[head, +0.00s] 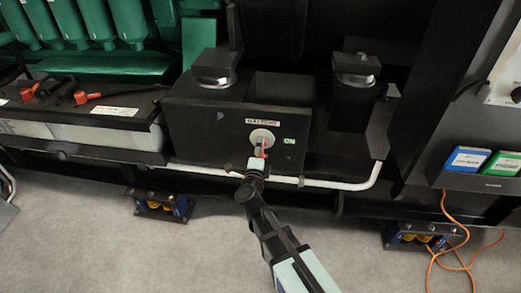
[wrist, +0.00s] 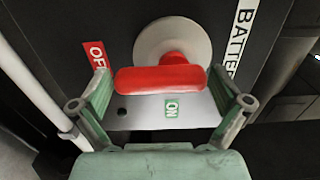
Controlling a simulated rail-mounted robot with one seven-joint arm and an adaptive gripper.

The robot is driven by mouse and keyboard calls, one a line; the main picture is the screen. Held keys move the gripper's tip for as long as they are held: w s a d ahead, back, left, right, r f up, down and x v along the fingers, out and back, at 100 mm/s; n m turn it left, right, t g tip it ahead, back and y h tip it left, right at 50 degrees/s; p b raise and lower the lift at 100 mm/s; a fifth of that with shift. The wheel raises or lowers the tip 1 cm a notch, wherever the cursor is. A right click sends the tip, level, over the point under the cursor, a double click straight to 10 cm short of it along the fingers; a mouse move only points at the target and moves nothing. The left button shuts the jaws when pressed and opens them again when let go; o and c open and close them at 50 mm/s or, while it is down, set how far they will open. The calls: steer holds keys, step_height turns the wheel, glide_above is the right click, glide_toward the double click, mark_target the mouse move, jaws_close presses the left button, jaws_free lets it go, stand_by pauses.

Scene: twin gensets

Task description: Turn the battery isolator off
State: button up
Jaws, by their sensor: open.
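The battery isolator is a round pale disc (head: 261,138) on the front of a black box (head: 205,125), with a red handle (head: 265,152). In the wrist view, the red handle (wrist: 160,79) lies crosswise in front of the pale disc (wrist: 172,48). A green ON label (wrist: 171,109) is below it and a red OFF label (wrist: 96,57) is at upper left. My gripper (wrist: 160,84) is open, one finger at each end of the handle, with narrow gaps; contact is not clear. In the head view my gripper (head: 260,162) is at the handle and partly hides it.
A white pipe (head: 320,183) runs below the box. A battery (head: 85,130) with red terminals stands left. Blue and green boxes (head: 482,160) sit at right, with an orange cable (head: 450,225) below. The grey floor in front is mostly clear.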

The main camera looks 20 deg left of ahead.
steer(key=s+d, duration=0.2)
steer(key=s, duration=0.9)
steer(key=shift+s, duration=0.25)
